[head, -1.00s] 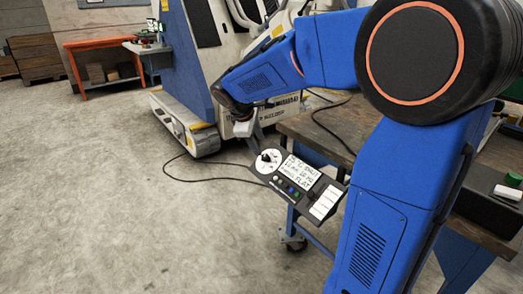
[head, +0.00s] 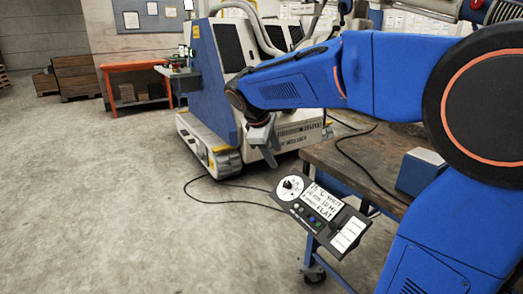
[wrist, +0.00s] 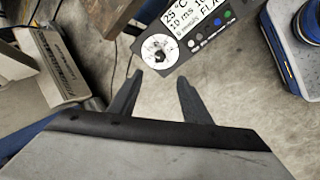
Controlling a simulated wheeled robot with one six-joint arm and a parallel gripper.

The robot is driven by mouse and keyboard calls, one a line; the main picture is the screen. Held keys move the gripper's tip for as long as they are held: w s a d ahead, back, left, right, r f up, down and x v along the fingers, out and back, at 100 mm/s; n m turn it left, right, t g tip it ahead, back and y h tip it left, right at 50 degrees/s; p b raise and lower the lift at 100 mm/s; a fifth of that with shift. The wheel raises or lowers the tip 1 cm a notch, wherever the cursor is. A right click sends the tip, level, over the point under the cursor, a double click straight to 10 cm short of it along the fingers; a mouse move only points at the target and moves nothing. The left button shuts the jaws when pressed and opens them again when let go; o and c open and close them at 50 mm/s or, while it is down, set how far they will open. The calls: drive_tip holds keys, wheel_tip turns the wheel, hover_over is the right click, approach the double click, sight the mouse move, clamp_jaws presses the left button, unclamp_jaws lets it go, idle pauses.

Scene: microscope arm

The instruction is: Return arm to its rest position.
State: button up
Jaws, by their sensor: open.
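My arm (head: 390,75) is blue with black joints and reaches leftward across the head view, bent at the elbow on the right. My gripper (head: 270,152) hangs at its far end, above and left of a dark control panel (head: 349,211). In the wrist view my gripper (wrist: 161,78) has its two fingers apart with nothing between them. The panel's white dial with a black knob (wrist: 160,48) shows just beyond the fingertips, and they look apart from it. The panel also carries a lettered white label (head: 321,202) and small coloured buttons.
A wooden-topped workbench (head: 345,165) with a blue frame on casters stands beside the panel. A blue and white machine on tracks (head: 228,95) stands behind my gripper. A black cable (head: 228,203) lies on the floor. The concrete floor (head: 110,200) at left is clear.

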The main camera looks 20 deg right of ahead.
drive_tip(key=shift+s, duration=0.1)
drive_tip(key=s+a+f+m+t+y, duration=0.1)
drive_tip(key=s+f+m, duration=0.4)
drive_tip(key=s, duration=1)
drive_tip(key=s+a+f+m+y, duration=0.1)
drive_tip(key=s+f+m+y, duration=0.3)
drive_tip(key=s, duration=1.1)
wheel_tip(320, 180, down, 2)
drive_tip(key=shift+f+m+t, duration=0.1)
drive_tip(key=shift+m+t, duration=0.3)
drive_tip(key=shift+m, duration=0.3)
